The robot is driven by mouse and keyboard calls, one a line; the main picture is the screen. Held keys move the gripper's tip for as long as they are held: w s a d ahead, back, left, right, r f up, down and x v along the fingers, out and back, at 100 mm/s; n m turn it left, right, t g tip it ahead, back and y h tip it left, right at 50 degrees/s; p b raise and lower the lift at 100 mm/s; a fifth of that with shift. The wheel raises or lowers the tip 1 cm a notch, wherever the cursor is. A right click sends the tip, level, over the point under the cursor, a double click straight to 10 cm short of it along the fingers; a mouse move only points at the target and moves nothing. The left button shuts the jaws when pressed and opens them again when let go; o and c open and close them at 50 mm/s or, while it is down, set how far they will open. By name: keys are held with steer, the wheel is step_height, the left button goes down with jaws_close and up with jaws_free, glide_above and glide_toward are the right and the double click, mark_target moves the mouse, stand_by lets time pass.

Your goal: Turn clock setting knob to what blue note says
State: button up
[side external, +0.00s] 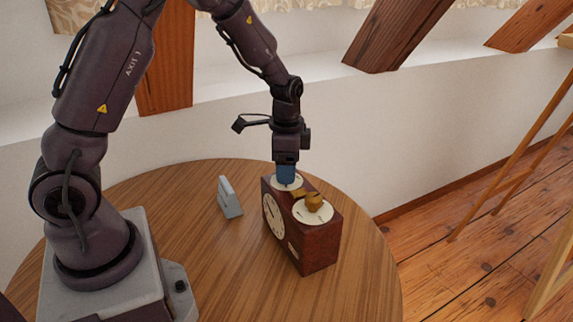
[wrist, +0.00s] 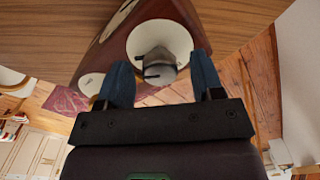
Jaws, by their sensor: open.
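The clock (side external: 318,246) is a dark red-brown wooden box on the round table, with a cream dial on its front. Two cream discs lie on its top. A brass knob (side external: 314,203) stands on the nearer disc (side external: 301,212). My gripper (side external: 286,180) points down over the farther disc and hides most of it. In the wrist view, a greyish knob (wrist: 158,66) on a cream disc (wrist: 160,35) sits between my open blue fingers, with a gap on each side. A small pale grey-blue stand (side external: 229,198) is left of the clock; I cannot read any writing on it.
The wooden table (side external: 190,200) is clear around the clock and stand. Its rounded edge lies close to the clock's right. A white wall and timber braces (side external: 398,30) stand behind. A wooden easel-like frame (side external: 510,160) is on the floor at the right.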

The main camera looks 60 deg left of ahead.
steer(key=shift+c, duration=0.2)
steer(key=c, duration=0.9)
steer(key=shift+n, duration=0.3)
